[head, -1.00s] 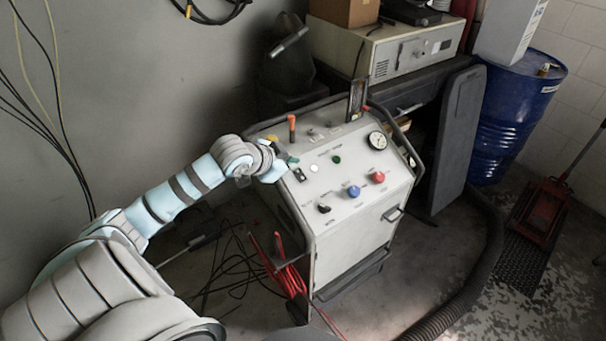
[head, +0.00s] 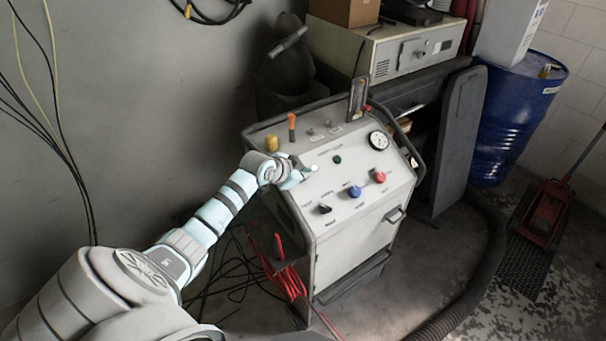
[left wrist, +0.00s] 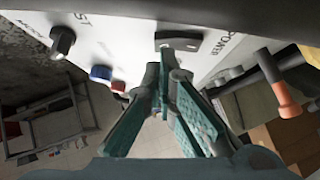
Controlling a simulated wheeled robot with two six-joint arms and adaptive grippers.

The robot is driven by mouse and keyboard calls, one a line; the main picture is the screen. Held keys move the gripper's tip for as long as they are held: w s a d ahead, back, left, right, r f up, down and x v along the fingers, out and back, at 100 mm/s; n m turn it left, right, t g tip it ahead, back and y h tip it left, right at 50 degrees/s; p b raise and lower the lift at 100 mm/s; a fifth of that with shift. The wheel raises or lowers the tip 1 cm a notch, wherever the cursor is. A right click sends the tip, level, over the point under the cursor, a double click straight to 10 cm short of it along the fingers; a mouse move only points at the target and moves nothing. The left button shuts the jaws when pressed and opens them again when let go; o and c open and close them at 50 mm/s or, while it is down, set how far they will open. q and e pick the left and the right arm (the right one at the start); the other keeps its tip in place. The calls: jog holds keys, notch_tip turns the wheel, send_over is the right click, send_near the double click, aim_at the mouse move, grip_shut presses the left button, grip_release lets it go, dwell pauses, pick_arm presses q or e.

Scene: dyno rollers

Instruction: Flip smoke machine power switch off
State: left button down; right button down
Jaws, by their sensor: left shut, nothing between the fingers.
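The smoke machine (head: 330,238) is a white cabinet with a sloping control panel. In the head view my left gripper (head: 303,174) covers the place of this switch. My left gripper, with teal finger pads, also shows in the left wrist view (left wrist: 167,62). It is shut and empty, its tips close to the switch; I cannot tell whether they touch it. I cannot read the switch's position. My right gripper is not in view.
Near the tips are a white lamp (head: 314,168), a green button (head: 337,160), a black knob (head: 324,209), a blue knob (head: 354,192) and a red knob (head: 380,177). An orange-handled lever (head: 292,122) and a yellow cap (head: 272,143) stand at the panel's back left.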

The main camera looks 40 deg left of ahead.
pick_arm(q)
jog(key=shift+f, duration=0.4)
jog(key=shift+r, duration=0.1)
jog(key=shift+r+p, duration=0.3)
jog(key=shift+p, duration=0.1)
jog(key=shift+r+p, duration=0.5)
jog(key=shift+p, duration=0.1)
